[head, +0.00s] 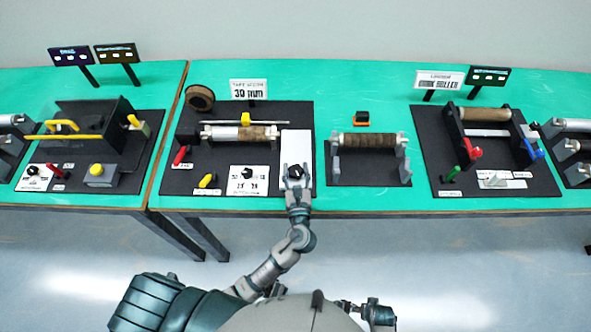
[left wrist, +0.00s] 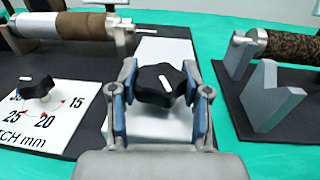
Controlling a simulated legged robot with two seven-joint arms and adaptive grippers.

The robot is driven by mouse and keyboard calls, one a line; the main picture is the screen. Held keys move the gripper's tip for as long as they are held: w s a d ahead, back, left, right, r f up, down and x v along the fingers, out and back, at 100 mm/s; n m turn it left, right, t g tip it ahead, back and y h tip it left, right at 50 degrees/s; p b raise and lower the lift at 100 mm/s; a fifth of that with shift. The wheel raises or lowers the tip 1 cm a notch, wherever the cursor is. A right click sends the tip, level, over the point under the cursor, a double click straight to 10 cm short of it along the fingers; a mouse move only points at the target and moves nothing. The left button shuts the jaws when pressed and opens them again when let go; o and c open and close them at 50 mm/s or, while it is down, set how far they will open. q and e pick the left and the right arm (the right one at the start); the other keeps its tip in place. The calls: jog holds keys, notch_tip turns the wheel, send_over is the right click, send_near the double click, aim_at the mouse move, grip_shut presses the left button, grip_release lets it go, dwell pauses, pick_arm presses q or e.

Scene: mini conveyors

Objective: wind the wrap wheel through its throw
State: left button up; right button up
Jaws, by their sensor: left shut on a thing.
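The wrap wheel looks to be the black lobed knob (left wrist: 160,85) with a white mark on its top, in the left wrist view. It stands on a white plate (head: 296,146) at the right side of a black station board. My left gripper (left wrist: 160,100) has one finger on each side of the knob and is shut on it. In the head view my left gripper (head: 296,178) covers most of the knob at the plate's near end. My right gripper (head: 380,316) shows only partly at the bottom edge, and its jaws cannot be made out.
A black pitch dial (left wrist: 36,88) on a numbered white card is left of the knob. A brown-wrapped roller (head: 240,133) lies behind. A separate stand with a dark roller (head: 369,141) is close on the right. Green table shows between the boards.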

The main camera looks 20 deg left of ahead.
pick_arm(q)
jog(key=shift+d+f, duration=0.1)
dwell(0.3)
jog(key=o, duration=1.2)
jog(key=shift+s, duration=0.1)
jog(key=shift+c, duration=0.2)
jog(key=v, duration=1.2)
jog(key=shift+d, duration=0.1)
